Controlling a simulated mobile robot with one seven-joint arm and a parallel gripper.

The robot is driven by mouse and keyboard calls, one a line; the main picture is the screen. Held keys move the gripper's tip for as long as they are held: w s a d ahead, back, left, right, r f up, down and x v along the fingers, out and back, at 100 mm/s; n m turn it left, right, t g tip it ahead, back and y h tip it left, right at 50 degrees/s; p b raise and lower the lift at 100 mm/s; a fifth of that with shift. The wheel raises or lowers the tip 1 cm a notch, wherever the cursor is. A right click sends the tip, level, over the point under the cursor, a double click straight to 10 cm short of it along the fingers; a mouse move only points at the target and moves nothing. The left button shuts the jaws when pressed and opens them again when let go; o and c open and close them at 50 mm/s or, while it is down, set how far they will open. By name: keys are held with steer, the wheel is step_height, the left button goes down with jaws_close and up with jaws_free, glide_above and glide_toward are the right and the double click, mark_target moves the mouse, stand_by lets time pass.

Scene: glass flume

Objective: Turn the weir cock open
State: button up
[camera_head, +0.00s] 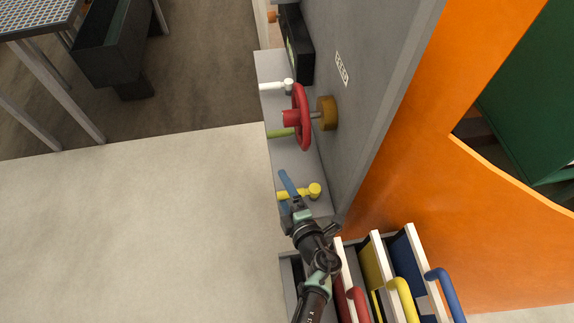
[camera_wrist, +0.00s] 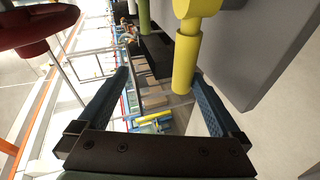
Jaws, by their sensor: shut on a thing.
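A yellow cock (camera_head: 314,190) sits low on the grey panel, with its yellow lever sticking out to the left. Its lever (camera_wrist: 184,68) also shows in the wrist view, close by the right finger. My gripper (camera_head: 285,191) has its blue fingers around this lever and is shut on it. In the wrist view my gripper (camera_wrist: 160,76) has one finger on each side, with a gap seen on the left. I cannot read a label that names the cock as the weir cock. The lever's far tip is partly hidden by the fingers.
A red handwheel (camera_head: 302,117) stands out above, beside a white lever (camera_head: 275,87) and a green lever (camera_head: 281,133). Coloured drawers (camera_head: 378,275) with bar handles are at the lower right. An orange wall (camera_head: 440,220) rises on the right.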

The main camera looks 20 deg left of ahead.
steer(key=shift+w+a+r, duration=0.1)
steer(key=shift+a+r, duration=0.1)
steer(key=shift+r, duration=0.25)
steer(key=shift+p+v, duration=0.3)
steer(key=shift+v, duration=0.55)
steer(key=shift+d+r+p, duration=0.1)
steer(key=shift+d+p, duration=0.2)
steer(key=shift+d, duration=0.2)
steer(key=d+f+p+v, duration=0.1)
steer(key=p+v, duration=0.3)
steer(key=v, duration=0.9)
steer(key=shift+w+d+f, duration=0.35)
steer(key=shift+f, duration=0.4)
steer(key=shift+d, duration=0.1)
steer(key=shift+r, duration=0.1)
